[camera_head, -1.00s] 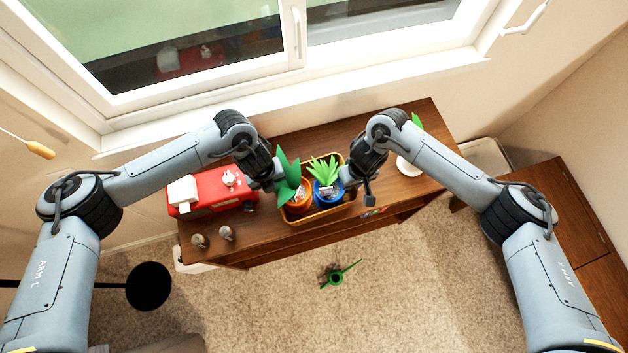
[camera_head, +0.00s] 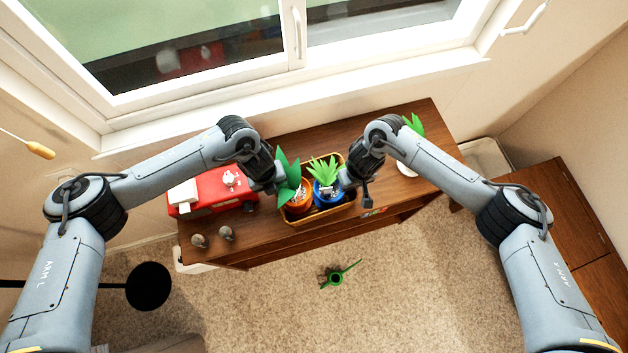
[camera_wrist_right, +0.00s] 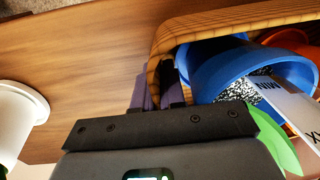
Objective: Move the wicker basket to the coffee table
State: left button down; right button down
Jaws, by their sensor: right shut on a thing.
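The wicker basket (camera_head: 318,217) is on the wooden hutch by the window and holds a plant in an orange pot (camera_head: 297,205) and a plant in a blue pot (camera_head: 327,196). Its rim (camera_wrist_right: 168,40) shows in the right wrist view. My right gripper (camera_head: 345,182) is at the basket's right end; in the right wrist view its fingers (camera_wrist_right: 160,95) are shut on the basket's rim beside the blue pot (camera_wrist_right: 225,65). My left gripper (camera_head: 277,184) is at the basket's left end, its fingertips hidden behind green leaves. The coffee table cannot be made out.
A white pot with a green plant (camera_head: 407,168) stands to the right; the white pot (camera_wrist_right: 18,115) also shows in the right wrist view. A small green item (camera_head: 337,277) is on the carpet.

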pick_arm(q)
jog(key=shift+r, duration=0.15)
pick_arm(e)
jog(key=shift+r, duration=0.15)
